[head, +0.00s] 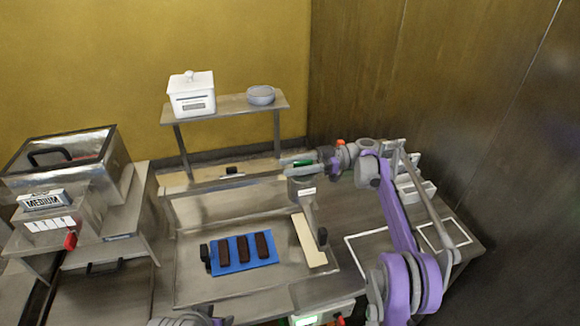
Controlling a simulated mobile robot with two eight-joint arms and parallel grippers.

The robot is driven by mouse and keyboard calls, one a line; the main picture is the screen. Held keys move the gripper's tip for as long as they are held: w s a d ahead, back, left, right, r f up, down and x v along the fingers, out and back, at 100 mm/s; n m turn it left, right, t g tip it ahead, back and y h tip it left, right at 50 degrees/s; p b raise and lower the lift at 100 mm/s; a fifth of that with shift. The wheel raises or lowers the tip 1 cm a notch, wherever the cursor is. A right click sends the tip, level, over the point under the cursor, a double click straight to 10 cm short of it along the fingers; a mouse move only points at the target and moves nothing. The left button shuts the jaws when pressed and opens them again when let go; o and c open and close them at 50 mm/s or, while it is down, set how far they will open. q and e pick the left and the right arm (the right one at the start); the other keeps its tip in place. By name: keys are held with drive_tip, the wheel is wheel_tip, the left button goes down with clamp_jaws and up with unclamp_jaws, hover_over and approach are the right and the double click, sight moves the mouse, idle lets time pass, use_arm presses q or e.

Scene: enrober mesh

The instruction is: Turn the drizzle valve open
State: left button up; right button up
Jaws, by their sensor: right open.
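My right gripper (312,165) reaches in from the right, over the back right part of the steel work surface. It is open and points left. Just at its tips is a grey fitting (301,184) with a small white label and a green piece, which looks like the drizzle valve. The gripper partly hides it, so I cannot tell its handle's angle or whether the fingers touch it. A blue mat (229,268) with three dark bars (243,249) lies in front of it. My left gripper is not in view.
A raised shelf (232,105) holds a white canister (192,97) and a grey bowl (261,95). White outlines mark the right surface.

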clamp_jaws()
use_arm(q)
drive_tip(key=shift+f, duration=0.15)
